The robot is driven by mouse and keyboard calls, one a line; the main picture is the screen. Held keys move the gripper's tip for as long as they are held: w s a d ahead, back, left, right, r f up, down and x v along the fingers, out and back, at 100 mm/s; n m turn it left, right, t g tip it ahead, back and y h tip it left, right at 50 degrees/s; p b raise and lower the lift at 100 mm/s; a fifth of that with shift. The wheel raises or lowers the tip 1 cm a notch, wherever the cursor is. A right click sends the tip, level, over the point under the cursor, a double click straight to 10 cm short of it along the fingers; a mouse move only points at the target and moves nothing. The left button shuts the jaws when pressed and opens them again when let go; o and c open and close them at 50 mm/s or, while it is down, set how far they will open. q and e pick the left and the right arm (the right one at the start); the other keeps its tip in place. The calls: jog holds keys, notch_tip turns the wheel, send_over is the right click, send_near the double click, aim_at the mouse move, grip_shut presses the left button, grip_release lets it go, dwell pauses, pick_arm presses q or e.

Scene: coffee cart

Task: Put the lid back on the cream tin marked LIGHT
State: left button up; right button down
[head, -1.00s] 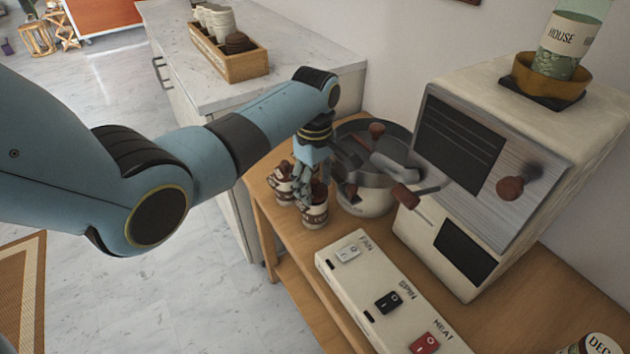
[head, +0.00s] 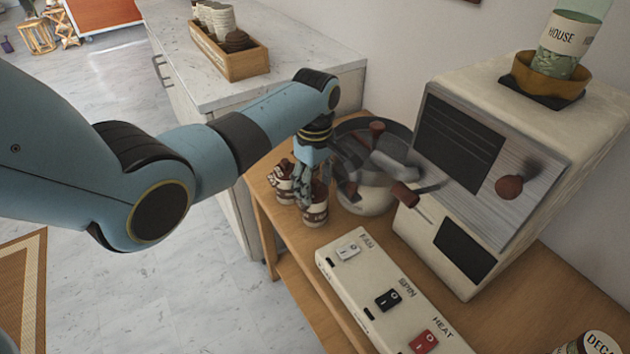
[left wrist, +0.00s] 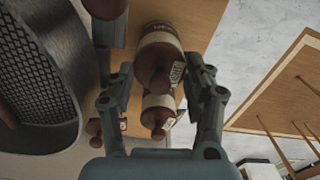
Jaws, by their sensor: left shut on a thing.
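Two brown-and-cream tins stand close together on the wooden cart top in the head view: a rear one (head: 282,184) and a front one (head: 316,210). Their label words are too small to read there. My left gripper (head: 308,190) points down at the front tin, its fingers covering much of that tin's top. In the left wrist view, the fingers (left wrist: 160,72) are on either side of a dark brown lid (left wrist: 156,66), by a tin with a cream band (left wrist: 160,40). Another brown top (left wrist: 156,118) with a small tag lies below it. My right gripper is not in view.
A round metal pan with paddles (head: 366,200) stands right beside the tins. The cream roaster (head: 520,130) and a switch panel (head: 372,275) are to the right and front. A marble counter (head: 190,75) is behind. The left cart edge is close to the tins.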

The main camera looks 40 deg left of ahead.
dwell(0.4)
pick_arm(q)
jog(key=shift+r+p, duration=0.1)
jog(key=shift+p, duration=0.25)
dwell(0.7)
jog(key=shift+f, duration=0.2)
jog(key=shift+p, duration=0.45)
dwell(0.4)
dwell(0.3)
jog(key=o, duration=1.2)
